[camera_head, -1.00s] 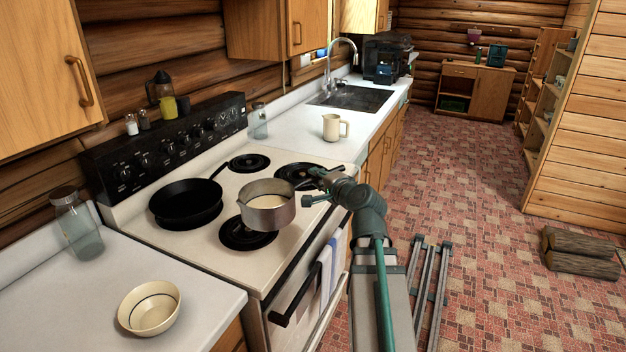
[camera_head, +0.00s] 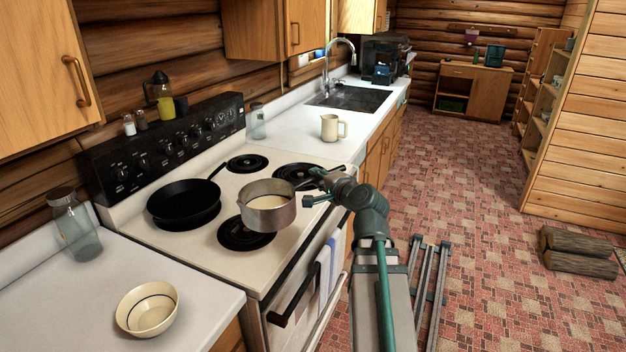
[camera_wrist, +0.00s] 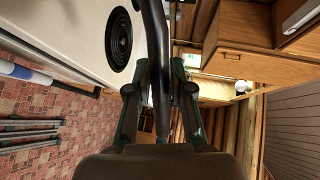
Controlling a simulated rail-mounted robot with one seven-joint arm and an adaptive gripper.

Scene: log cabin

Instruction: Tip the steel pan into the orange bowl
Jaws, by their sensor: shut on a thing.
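The steel pan (camera_head: 267,216), a small grey saucepan with pale cream contents, is over the front right burner of the stove and partly covers it. I cannot tell how far above the burner it is. My gripper (camera_head: 316,187) is shut on the pan's handle, to the right of the pan. In the wrist view the dark handle (camera_wrist: 155,45) runs up between my gripper's fingers (camera_wrist: 160,100). The pan's body is not clear there. The bowl (camera_head: 148,322) looks cream with a dark inner ring, not orange. It stands upright on the counter at the front left.
A black skillet (camera_head: 185,207) is on the stove left of the pan, its handle pointing back right. A glass jar (camera_head: 76,228) stands behind the bowl. A mug (camera_head: 331,128) is on the far counter. The counter around the bowl is clear.

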